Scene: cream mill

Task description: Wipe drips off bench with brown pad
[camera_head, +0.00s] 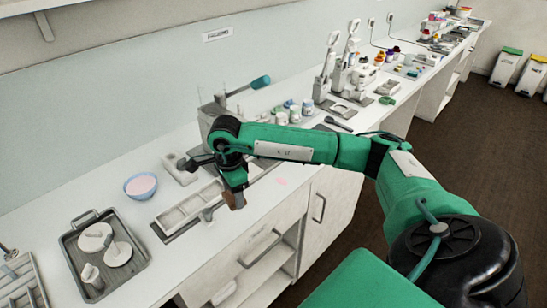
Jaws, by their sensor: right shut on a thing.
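My right gripper (234,188) reaches over the white bench (298,205) and points down near its front edge. It is shut on the brown pad (237,202), of which only a small part shows below the fingers. A pale pink drip (281,181) lies on the bench top to the right of the pad, apart from it. Whether the pad touches the bench is hard to tell. The bench behind my gripper and arm is partly hidden. My left gripper is not in view.
A grey divided tray (163,231) lies just left of my gripper. A blue bowl with pink contents (140,186) stands behind it. A dark tray (72,245) with white pieces is at the left. Small jars (307,106) and white machines (340,75) stand farther along.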

